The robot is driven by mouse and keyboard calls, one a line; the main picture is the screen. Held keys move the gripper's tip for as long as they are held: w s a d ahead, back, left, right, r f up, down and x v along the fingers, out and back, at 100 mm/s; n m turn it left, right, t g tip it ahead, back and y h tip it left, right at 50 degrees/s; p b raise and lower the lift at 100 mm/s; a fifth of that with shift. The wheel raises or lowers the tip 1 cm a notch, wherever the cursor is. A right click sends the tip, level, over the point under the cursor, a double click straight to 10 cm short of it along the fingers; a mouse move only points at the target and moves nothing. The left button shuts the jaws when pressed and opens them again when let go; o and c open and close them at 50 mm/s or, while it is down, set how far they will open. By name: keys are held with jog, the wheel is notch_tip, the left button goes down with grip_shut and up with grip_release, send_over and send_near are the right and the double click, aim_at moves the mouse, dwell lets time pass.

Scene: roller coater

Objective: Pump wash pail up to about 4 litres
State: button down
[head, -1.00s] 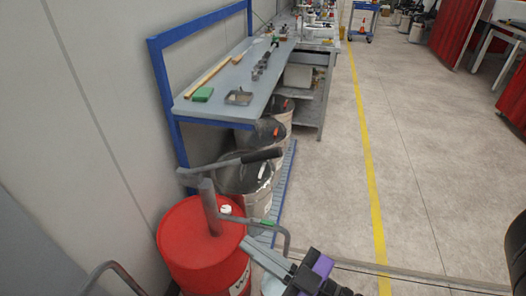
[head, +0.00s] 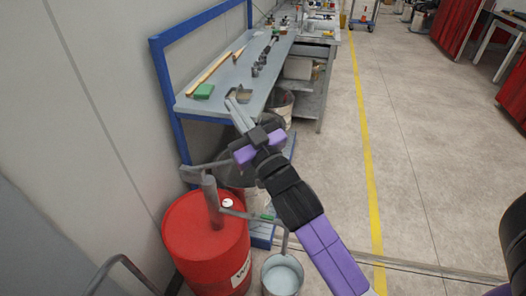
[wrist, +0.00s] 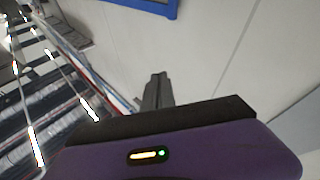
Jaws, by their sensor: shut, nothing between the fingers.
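A red drum (head: 205,245) stands at the lower left with a grey hand pump (head: 212,203) upright on its top. My gripper (head: 238,110) is shut and empty, up in front of the lever and bench. Its fingers also show in the wrist view (wrist: 157,95).
A blue-framed bench (head: 222,103) along the wall holds a green block (head: 204,91), a wooden-handled tool and small parts. Metal cans stand beneath it, partly covered by my arm. The floor right of the yellow line (head: 368,150) is open.

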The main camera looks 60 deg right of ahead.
jog(key=w+d+r+m+g+h+p, duration=0.1)
jog(key=d+r+m+g+h, duration=0.35)
jog(key=d, duration=0.35)
jog(key=w+d+r+m+g+h+p, duration=0.2)
jog(key=d+r+m+g+h, duration=0.1)
jog(key=d+r+m, duration=0.3)
jog(key=s+d+f+m+g+y+p, duration=0.2)
jog(key=d+f+m+g, duration=0.1)
jog(key=d+m+g, duration=0.6)
jog(key=s+a+f+m+g+y, duration=0.1)
jog(key=a+f+m+y, duration=0.2)
jog(key=a, duration=0.3)
jog(key=s+a+f+m+g+y+p, duration=0.1)
jog(key=a+f+m+g+y, duration=0.1)
jog(key=a+f+m+y, duration=0.2)
jog(key=s+a+f+m+g+y, duration=0.1)
jog(key=a+f+m+g+y, duration=0.1)
jog(key=a+f+m+y, duration=0.2)
jog(key=shift+s+a+f+m+y+p, duration=0.1)
jog(key=shift+a+f+y, duration=0.2)
jog(key=shift+a+y, duration=0.25)
jog(key=shift+w+a+f+m+y+p, duration=0.15)
jog(key=shift+a+f+y, duration=0.15)
jog(key=shift+a, duration=0.4)
jog(key=shift+s+a+f+y+p, duration=0.15)
jog(key=shift+a+f+y, duration=0.1)
jog(key=shift+a+y, duration=0.3)
jog(key=shift+a+m, duration=0.15)
jog(key=shift+m, duration=0.15)
